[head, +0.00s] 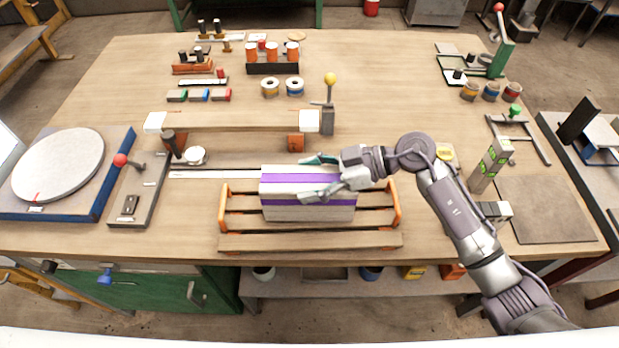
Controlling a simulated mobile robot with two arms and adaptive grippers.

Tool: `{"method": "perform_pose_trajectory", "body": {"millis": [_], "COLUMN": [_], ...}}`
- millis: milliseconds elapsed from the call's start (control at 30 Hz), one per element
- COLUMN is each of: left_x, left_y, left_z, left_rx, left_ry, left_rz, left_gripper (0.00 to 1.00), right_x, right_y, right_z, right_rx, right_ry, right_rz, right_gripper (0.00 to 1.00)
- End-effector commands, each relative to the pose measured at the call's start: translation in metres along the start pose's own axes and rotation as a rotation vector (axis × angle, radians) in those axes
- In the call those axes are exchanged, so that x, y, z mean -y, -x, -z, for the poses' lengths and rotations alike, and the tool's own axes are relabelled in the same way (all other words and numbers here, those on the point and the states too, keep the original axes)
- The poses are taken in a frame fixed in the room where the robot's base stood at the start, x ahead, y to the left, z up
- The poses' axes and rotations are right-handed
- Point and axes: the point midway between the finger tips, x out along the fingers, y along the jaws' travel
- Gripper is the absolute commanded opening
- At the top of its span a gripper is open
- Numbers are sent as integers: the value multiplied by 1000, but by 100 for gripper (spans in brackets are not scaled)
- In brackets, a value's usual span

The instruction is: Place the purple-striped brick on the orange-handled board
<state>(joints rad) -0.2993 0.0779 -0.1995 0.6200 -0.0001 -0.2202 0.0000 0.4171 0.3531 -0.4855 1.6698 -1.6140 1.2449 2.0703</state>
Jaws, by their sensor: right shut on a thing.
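The purple-striped brick (282,205) is a pale block with purple bands, at the centre of the head view. It lies lengthwise over the orange-handled board (380,222), a slatted wooden board with an orange handle at each end. I cannot tell whether its underside touches the slats. My right gripper (318,178) reaches in from the right and is shut on the brick, with its fingers at the top and front. It hides part of the brick's right half. My left gripper is not in view.
A round turntable (58,165) stands at the far left, near a red-knobbed lever (121,160). A wooden beam (235,122) lies behind the brick. A green-marked level (490,165) and a flat brown panel (548,208) are at the right.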

Motion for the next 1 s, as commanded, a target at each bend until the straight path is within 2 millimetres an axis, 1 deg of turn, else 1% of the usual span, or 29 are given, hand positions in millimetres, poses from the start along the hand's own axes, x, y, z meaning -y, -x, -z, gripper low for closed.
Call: {"method": "perform_pose_trajectory", "body": {"millis": [467,500,567,600,633,1000], "left_x": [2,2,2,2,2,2], "left_y": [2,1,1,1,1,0], "left_z": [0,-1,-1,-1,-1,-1], "left_rx": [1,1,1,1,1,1], "left_ry": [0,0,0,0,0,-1], "left_rz": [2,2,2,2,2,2], "left_gripper": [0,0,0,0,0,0], "right_x": [-1,0,0,0,0,0], "right_y": [-2,-3,-3,-3,-3,-2], "right_z": [-5,-7,-7,-7,-7,-5], "right_rx": [-4,0,0,0,0,-1], "right_ry": [4,2,2,1,1,3], "right_rz": [-2,0,0,-1,-1,-2], "right_gripper": [3,79,89,96,98,98]}}
